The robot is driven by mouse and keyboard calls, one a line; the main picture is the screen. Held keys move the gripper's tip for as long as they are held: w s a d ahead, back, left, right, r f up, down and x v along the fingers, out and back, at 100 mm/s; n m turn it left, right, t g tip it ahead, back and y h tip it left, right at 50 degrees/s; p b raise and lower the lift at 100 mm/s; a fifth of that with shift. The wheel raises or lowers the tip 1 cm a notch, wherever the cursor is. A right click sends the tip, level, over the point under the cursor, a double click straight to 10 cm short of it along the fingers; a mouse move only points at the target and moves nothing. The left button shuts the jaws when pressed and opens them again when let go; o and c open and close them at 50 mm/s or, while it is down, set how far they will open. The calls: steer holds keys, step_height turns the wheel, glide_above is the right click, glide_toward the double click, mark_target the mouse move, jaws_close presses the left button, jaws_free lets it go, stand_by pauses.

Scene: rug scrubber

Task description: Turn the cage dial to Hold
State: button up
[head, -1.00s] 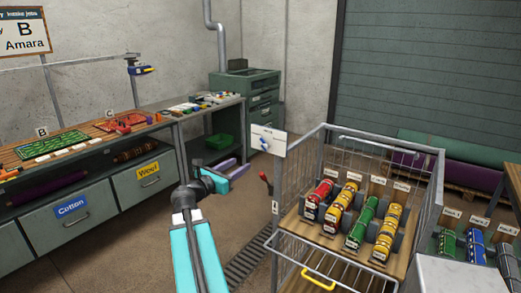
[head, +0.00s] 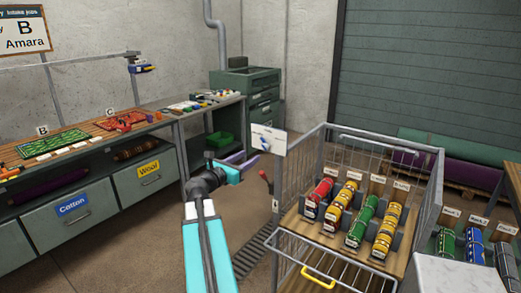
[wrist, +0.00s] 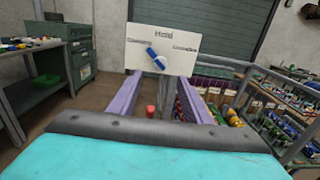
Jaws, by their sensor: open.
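The cage dial is a blue knob (wrist: 156,58) on a white panel (wrist: 135,58). The panel reads "Hold" at the top, with a smaller label on each side. The knob lies slanted, upper left to lower right, not upright toward "Hold"; I cannot tell which end is its pointer. In the head view the panel (head: 274,134) stands at the cage's left corner post. My gripper (head: 245,159) is just left of and below the panel. In the wrist view its two purple fingers (wrist: 163,88) are apart and empty, pointing at the panel, with the knob beyond them.
The wire cage (head: 322,128) holds several rolled rugs (head: 362,221) on a wooden shelf. A red-handled lever (head: 264,175) is on its left side, below the panel. A workbench (head: 150,127) with tools runs along the left wall. Open floor lies between bench and cage.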

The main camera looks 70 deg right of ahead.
mark_target(264, 148)
steer(key=shift+p+x, duration=0.95)
steer(key=shift+x, duration=3.75)
steer(key=c, duration=1)
